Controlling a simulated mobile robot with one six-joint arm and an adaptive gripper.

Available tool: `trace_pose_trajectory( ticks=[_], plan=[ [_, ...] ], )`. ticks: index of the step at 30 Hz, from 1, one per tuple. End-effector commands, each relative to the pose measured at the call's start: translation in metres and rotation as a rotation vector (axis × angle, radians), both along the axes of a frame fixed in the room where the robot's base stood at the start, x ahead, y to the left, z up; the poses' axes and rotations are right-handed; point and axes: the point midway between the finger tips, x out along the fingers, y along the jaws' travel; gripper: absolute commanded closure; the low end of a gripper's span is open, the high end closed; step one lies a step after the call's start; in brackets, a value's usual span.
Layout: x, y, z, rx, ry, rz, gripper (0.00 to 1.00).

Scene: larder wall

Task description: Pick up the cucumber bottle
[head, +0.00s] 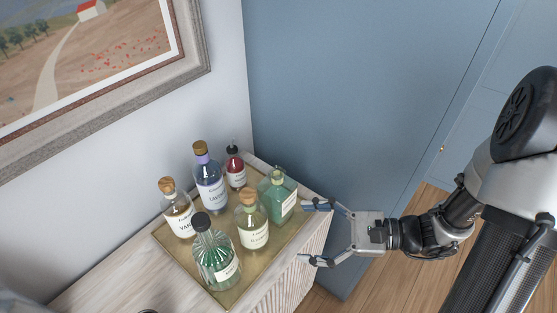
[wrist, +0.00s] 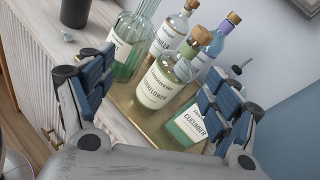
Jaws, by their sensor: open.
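The cucumber bottle (head: 279,202) is a squarish green glass bottle with a pale label, standing upright at the right corner of a brass tray (head: 232,291). In the wrist view the cucumber bottle (wrist: 185,124) shows its CUCUMBER label low at the right, partly hidden behind a finger. My gripper (head: 304,232) is open and empty to the right of the tray, its upper finger close to the bottle; whether they touch I cannot tell. In the wrist view my gripper (wrist: 155,85) has its fingers spread, with the elderflower bottle (wrist: 160,84) showing between them.
The tray also holds a vanilla bottle (head: 178,213), a lavender bottle (head: 210,188), a small red bottle (head: 236,172) and a ribbed green bottle (head: 215,262). The cabinet (head: 110,285) stands against a white wall with a framed picture (head: 192,50). A blue panel (head: 350,90) rises behind.

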Motion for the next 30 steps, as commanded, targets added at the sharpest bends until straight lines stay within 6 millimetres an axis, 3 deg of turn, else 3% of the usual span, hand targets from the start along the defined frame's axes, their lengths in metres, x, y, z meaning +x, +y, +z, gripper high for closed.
trace_pose_trajectory(
  ticks=[1, 6, 13, 17, 30],
  plan=[
    [0.013, -0.010, -0.017, 0.073, 0.053, -0.097, 0.18],
    [0.045, -0.041, -0.056, 0.236, 0.153, -0.365, 0.18],
    [0.060, -0.062, -0.085, 0.315, 0.206, -0.526, 0.18],
    [0.070, -0.049, -0.087, 0.318, 0.208, -0.532, 0.18],
    [0.124, 0.021, -0.087, 0.315, 0.206, -0.528, 0.18]
  ],
)
